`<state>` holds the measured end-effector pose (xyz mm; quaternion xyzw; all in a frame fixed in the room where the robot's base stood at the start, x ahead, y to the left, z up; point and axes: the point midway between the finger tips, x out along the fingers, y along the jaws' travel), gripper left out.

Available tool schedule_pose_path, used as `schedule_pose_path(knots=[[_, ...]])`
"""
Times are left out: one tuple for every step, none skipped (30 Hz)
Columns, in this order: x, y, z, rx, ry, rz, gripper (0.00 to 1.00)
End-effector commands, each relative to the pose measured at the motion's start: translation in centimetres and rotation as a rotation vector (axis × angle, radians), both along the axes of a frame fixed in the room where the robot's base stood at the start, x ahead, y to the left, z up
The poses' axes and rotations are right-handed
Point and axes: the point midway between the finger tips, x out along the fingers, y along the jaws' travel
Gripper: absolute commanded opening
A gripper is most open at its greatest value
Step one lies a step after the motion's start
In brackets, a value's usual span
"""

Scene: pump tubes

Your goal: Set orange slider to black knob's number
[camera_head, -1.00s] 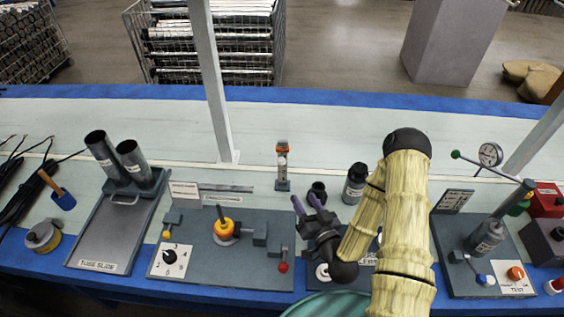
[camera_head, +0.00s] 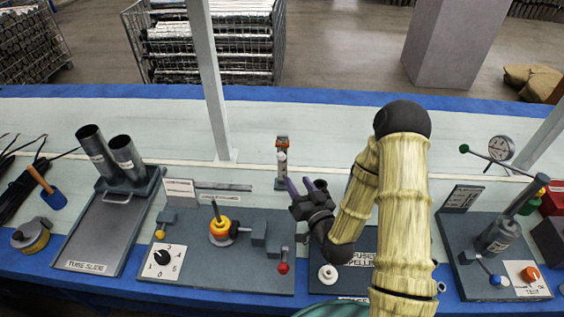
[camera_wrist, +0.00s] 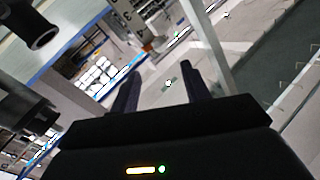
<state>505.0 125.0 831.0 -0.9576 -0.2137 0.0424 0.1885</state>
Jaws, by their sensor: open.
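A black knob (camera_head: 160,257) sits on a white numbered dial plate at the front left of the grey panel. Its pointer is too small to read surely. A small upright post with an orange-red block (camera_head: 282,141) near its top stands behind the panel; it looks like the orange slider, and its scale is too small to read. My gripper (camera_head: 304,184) is open and empty, its purple fingers just right of the post's base in the picture and apart from it. In the wrist view the gripper (camera_wrist: 160,85) shows both dark fingers spread with nothing between.
An orange-yellow ring (camera_head: 219,228) with an upright rod and a red knob (camera_head: 283,267) are on the same panel. A tube slide (camera_head: 108,235) stands left. A test panel (camera_head: 475,270) with an orange knob stands right.

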Motion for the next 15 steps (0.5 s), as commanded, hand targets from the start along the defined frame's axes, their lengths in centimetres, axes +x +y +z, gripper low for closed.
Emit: schedule_pose_path(knots=[[0.4,0.2,-0.4,0.000,-0.005,-0.001,0.47],[0.5,0.3,-0.4,0.001,-0.004,0.000,0.47],[0.8,0.4,-0.3,0.002,-0.005,-0.001,0.47],[0.9,0.4,-0.3,0.001,-0.004,-0.002,0.47],[1.1,0.5,-0.4,0.000,-0.004,-0.002,0.47],[1.2,0.5,-0.4,0.000,-0.005,-0.001,0.47],[1.4,0.6,-0.4,0.000,-0.005,0.000,0.47],[1.5,0.7,-0.4,0.002,-0.006,0.001,0.47],[1.7,0.7,-0.4,0.002,-0.006,0.001,0.47],[1.8,0.8,-0.4,0.000,-0.005,0.000,0.47],[1.9,0.8,-0.4,0.000,-0.006,0.000,0.47],[2.1,0.9,-0.4,0.000,-0.006,0.001,0.47],[2.2,0.9,-0.4,-0.001,-0.006,0.001,0.47],[2.3,1.0,-0.4,0.001,-0.006,0.001,0.47],[2.4,1.1,-0.4,0.001,-0.006,0.001,0.47]])
